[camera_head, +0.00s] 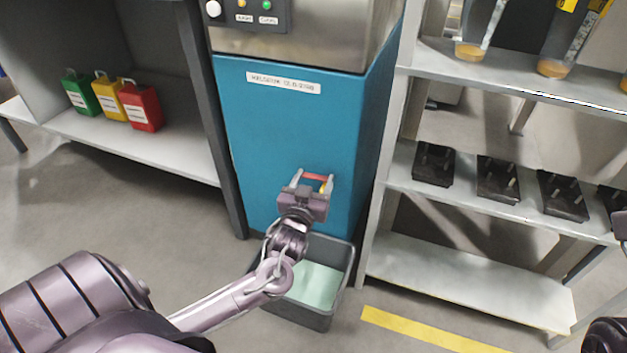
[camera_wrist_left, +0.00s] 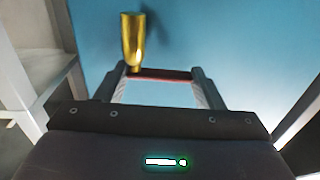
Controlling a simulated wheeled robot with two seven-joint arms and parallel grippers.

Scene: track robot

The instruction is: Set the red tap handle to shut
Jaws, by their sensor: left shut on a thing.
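The red tap handle (camera_head: 315,177) is on the lower front of the blue cabinet. It lies roughly level across the picture. My left gripper (camera_head: 313,184) is shut on it, with one finger at each end of the red bar. In the left wrist view the red handle (camera_wrist_left: 163,75) spans between the fingertips of my left gripper (camera_wrist_left: 158,76). The brass tap body (camera_wrist_left: 131,42) stands out beside the left finger there. In the head view the gripper hides most of the tap.
A dark bin (camera_head: 341,288) with pale green liquid stands on the floor below the tap. The blue cabinet (camera_head: 285,130) has a control panel on top. A shelf rack (camera_head: 520,215) with black trays is at right. Green, yellow and red containers stand on the left shelf.

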